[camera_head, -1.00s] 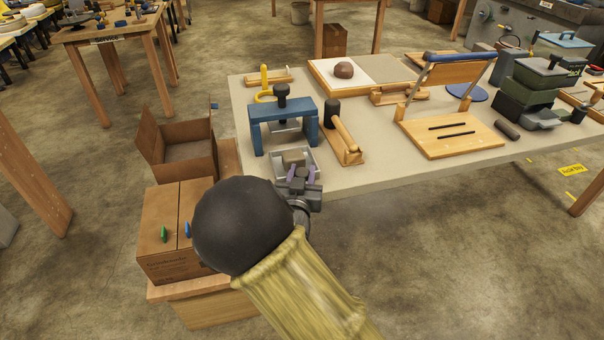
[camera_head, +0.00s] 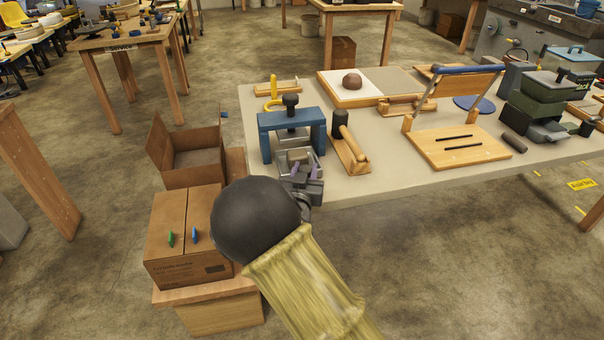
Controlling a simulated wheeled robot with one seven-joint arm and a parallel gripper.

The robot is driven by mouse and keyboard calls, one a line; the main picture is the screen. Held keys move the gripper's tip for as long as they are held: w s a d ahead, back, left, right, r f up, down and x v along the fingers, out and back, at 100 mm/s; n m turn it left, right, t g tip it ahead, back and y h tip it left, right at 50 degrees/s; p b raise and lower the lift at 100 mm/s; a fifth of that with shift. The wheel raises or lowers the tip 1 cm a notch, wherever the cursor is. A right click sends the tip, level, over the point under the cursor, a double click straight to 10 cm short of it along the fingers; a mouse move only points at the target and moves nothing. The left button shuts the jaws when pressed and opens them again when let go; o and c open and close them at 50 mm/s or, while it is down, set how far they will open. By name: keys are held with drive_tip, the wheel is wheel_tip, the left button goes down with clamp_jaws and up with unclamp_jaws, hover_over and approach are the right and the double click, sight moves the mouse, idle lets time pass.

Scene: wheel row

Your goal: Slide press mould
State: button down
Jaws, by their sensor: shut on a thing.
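The blue press (camera_head: 291,120) with its black knob stands at the left end of the table. The mould (camera_head: 297,154), a grey metal tray with a tan block in it, lies at the front of the press, close to its opening. My gripper (camera_head: 302,171) is at the near side of the mould, at the table's front edge. The far part of the mould is partly under the press frame.
A wooden stand with a black-headed mallet (camera_head: 347,142) is just right of the press. A yellow clamp-like tool (camera_head: 272,92) lies behind it. A slotted board (camera_head: 465,147) stands further right. Cardboard boxes (camera_head: 185,240) are left of my arm. The table front between is clear.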

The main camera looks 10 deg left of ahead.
drive_tip(key=c, duration=1)
unclamp_jaws()
drive_tip(key=shift+s, duration=0.1)
drive_tip(key=s+d+p, duration=0.1)
drive_tip(key=s, duration=1.6)
drive_tip(key=shift+s+d, duration=0.15)
